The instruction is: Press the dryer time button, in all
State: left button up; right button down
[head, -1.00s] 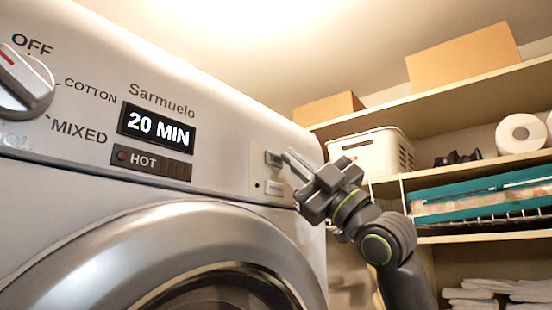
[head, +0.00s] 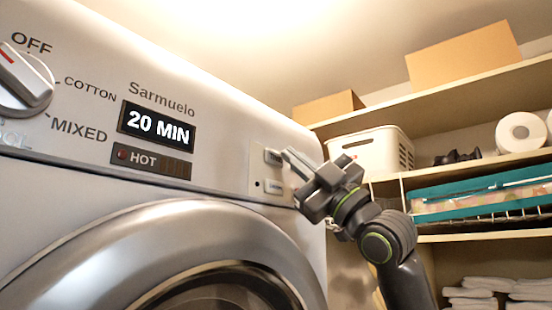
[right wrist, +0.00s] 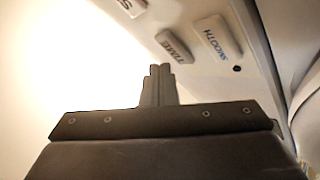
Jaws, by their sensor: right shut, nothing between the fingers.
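The dryer (head: 225,185) fills the left of the head view, and its display (head: 156,125) reads 20 MIN. In the right wrist view the time button (right wrist: 176,48) is labelled TIME and lies just beyond and right of my fingertips. My right gripper (head: 287,155) is shut and empty, its tips close beside the button. They look slightly apart from it; contact is hard to judge. My left gripper is not in view.
A second button (right wrist: 217,38), marked SMOOTH, sits next to the time button. A dial (head: 22,82) and a HOT indicator (head: 143,160) are on the panel's left. Shelves (head: 440,97) with boxes, a white basket (head: 370,152) and towels (head: 480,290) stand at the right.

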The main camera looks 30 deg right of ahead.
jog(key=shift+w, duration=0.1)
dwell(0.7)
jog(key=shift+w+a+p, duration=0.2)
jog(key=shift+w+p, duration=0.1)
jog(key=shift+p, duration=0.15)
jog(key=shift+w+a+p, duration=0.15)
jog(key=shift+w+p, duration=0.25)
jog(key=shift+p, duration=0.05)
dwell(0.6)
jog(key=shift+s, duration=0.15)
jog(key=shift+s+d+b, duration=0.35)
jog(key=shift+s, duration=0.3)
